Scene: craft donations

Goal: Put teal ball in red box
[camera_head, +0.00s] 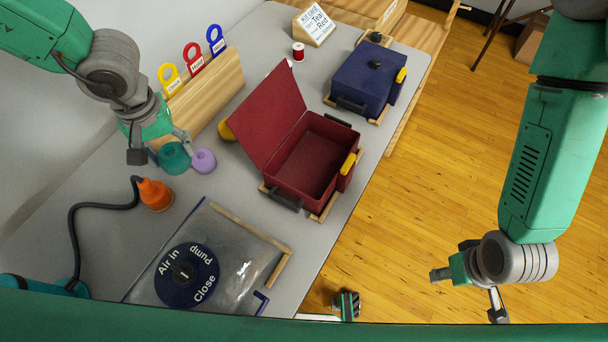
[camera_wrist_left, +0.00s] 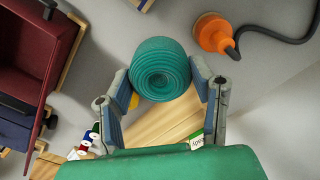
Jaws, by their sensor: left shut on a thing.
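The teal ball (camera_head: 174,158) is a ribbed ball of yarn. It shows between the fingers of my left gripper (camera_head: 160,148) and close up in the left wrist view (camera_wrist_left: 160,69), where the left gripper (camera_wrist_left: 163,88) is shut on it. The red box (camera_head: 313,158) stands to the right on the table, its lid (camera_head: 268,112) raised on the left side. Its inside looks empty. A part of it shows in the left wrist view (camera_wrist_left: 48,45). My right gripper (camera_head: 468,290) is open and empty over the floor.
A purple ball (camera_head: 204,161) lies beside the teal ball. A yellow ball (camera_head: 226,130) is partly behind the red lid. A closed blue box (camera_head: 367,78), a wooden rack (camera_head: 205,95) with coloured tags, an orange nozzle (camera_head: 155,194) and a vacuum bag (camera_head: 235,240) are on the table (camera_head: 125,215).

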